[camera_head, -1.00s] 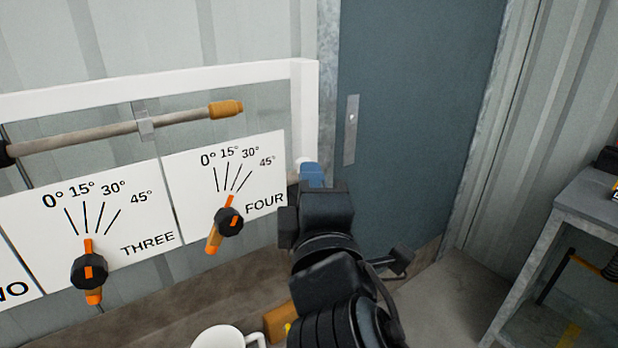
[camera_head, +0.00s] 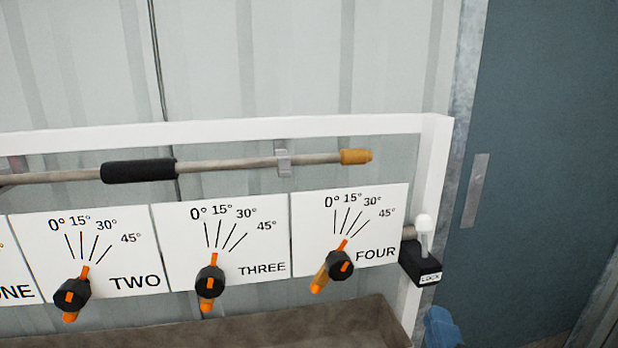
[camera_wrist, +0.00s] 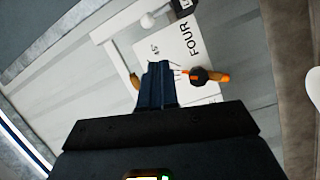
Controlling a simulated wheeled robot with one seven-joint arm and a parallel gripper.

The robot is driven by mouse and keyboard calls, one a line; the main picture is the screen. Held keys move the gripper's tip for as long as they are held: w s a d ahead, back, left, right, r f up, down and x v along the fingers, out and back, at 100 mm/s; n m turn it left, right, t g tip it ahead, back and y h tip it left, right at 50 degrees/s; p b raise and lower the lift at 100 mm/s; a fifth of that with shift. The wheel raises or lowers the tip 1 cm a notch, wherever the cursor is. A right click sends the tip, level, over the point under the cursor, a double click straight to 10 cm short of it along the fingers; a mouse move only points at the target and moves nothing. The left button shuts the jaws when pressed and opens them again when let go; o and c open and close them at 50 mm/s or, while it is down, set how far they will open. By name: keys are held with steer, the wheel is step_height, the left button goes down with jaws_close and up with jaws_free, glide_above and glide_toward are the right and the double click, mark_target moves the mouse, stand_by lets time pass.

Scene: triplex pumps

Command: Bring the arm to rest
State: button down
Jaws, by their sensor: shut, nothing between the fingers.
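My gripper's blue fingertips (camera_head: 440,328) show at the bottom edge of the head view, right of the panel and below the black LOCK box (camera_head: 421,268). The rest of my arm is out of that view. In the wrist view my gripper (camera_wrist: 157,68) has its dark blue fingers shut together and empty. They point toward the FOUR plate (camera_wrist: 180,45), which lies beyond them, and overlap it in the picture; contact cannot be told.
Orange-pointer knobs TWO (camera_head: 72,293), THREE (camera_head: 209,281) and FOUR (camera_head: 340,264) sit on white plates. A bar (camera_head: 230,164) runs above them. A white-tipped lever (camera_head: 424,228) stands upright on the LOCK box. A blue-grey door (camera_head: 540,170) is at right.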

steer(key=s+d+f+m+g+y, duration=0.1)
steer(key=s+f+m+g+y, duration=0.2)
steer(key=s+f, duration=0.9)
steer(key=s+d+r+m, duration=0.1)
steer(key=s+m, duration=0.4)
steer(key=s, duration=0.5)
steer(key=s+d+r+m, duration=0.1)
steer(key=s+d+m, duration=0.2)
steer(key=s, duration=0.7)
steer(key=shift+m, duration=1)
steer(key=c, duration=1.8)
jaws_free()
steer(key=shift+d, duration=0.1)
